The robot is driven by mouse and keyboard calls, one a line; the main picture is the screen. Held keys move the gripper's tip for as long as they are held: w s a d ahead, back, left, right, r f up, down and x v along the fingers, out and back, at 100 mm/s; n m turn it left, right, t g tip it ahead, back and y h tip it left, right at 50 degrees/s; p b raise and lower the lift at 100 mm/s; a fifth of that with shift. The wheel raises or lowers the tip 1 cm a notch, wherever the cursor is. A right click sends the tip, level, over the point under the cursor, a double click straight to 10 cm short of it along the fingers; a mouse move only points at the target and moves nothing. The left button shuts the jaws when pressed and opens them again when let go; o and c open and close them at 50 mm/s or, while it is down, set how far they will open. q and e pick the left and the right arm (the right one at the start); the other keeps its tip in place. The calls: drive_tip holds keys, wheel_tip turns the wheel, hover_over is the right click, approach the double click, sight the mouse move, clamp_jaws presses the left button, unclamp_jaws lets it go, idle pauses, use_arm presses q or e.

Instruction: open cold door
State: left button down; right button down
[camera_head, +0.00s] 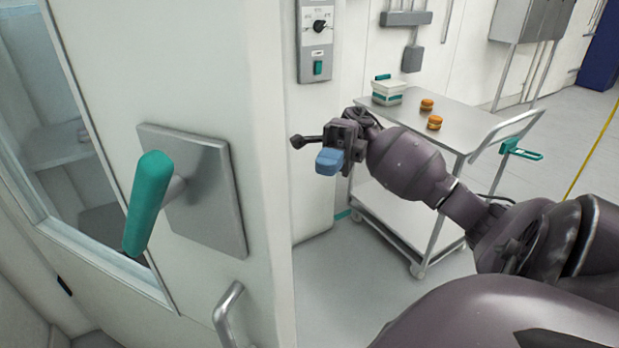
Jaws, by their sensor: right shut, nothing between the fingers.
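The cold door (105,75) is a white panel with a window, filling the left of the head view. A teal lever handle (150,200) stands out from a grey square plate (215,190) on it. The lever slants down toward the lower left. A grey metal pull handle (228,312) sits lower, near the panel's right edge. My right gripper (328,158), with blue fingertips, is shut and empty. In the picture it is right of the door's edge and the lever, apart from both. My left gripper is out of view.
A metal cart (460,125) stands behind my right arm, bearing a white and teal box (388,92) and two orange round items (434,122). A control panel (318,40) with a dial is on the wall. Grey floor (575,150) lies clear at right.

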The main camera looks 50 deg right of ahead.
use_arm(q)
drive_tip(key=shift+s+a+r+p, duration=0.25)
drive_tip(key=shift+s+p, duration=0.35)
drive_tip(key=shift+p, duration=0.4)
use_arm(e)
drive_tip(key=x, duration=1.3)
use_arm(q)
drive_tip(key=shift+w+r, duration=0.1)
